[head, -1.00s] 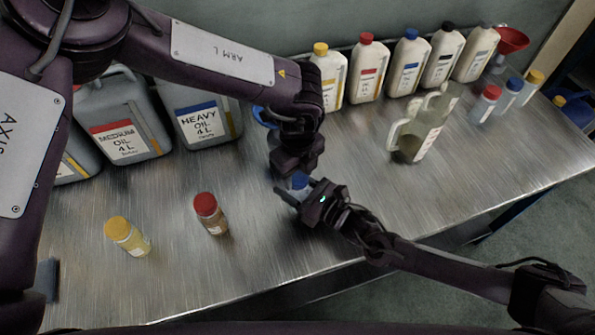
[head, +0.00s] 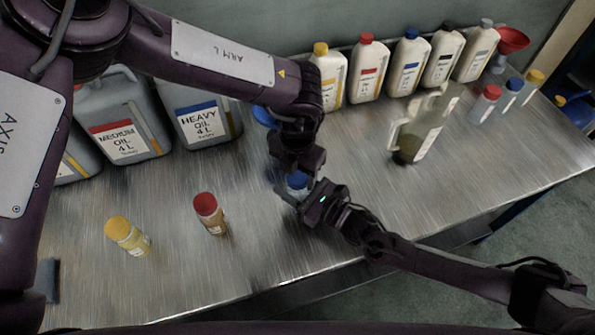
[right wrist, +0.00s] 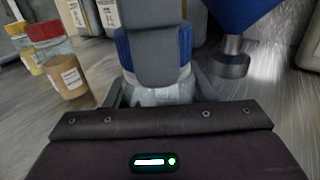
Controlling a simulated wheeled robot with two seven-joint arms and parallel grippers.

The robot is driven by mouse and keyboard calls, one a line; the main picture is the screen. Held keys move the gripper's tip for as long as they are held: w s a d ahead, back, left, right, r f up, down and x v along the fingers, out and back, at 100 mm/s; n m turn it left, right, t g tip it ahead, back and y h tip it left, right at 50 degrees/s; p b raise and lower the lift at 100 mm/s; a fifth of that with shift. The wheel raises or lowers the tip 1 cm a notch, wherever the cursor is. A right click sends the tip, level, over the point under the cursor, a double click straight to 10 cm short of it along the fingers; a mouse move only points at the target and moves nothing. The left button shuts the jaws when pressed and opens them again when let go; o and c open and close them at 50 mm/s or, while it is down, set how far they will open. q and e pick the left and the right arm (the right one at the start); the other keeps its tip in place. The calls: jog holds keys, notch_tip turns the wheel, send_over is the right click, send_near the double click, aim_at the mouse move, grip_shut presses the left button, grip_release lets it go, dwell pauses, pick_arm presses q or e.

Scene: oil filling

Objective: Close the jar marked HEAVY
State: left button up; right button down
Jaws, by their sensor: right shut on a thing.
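A small clear jar (right wrist: 160,92) stands between the fingers of my right gripper (head: 292,197), which is shut on it. Its label cannot be read. A blue lid (head: 297,181) sits at the jar's top; it also shows in the right wrist view (right wrist: 185,45). My left gripper (head: 297,163) is right above, pointing down, with a grey finger in front of the lid in the right wrist view. Whether its jaws grip the lid cannot be seen. The big can labelled HEAVY OIL (head: 203,115) stands behind, with a blue label band.
A red-lidded jar (head: 210,214) and a yellow-lidded jar (head: 128,236) stand to the left. A blue funnel (right wrist: 240,12) is close behind the held jar. A jug (head: 419,135) and several capped bottles stand at the right and back. The front right tabletop is clear.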

pick_arm(q)
jog(key=shift+o, duration=0.9)
notch_tip(320, 180, up, 12)
pick_arm(e)
jog(key=c, duration=0.5)
grip_release()
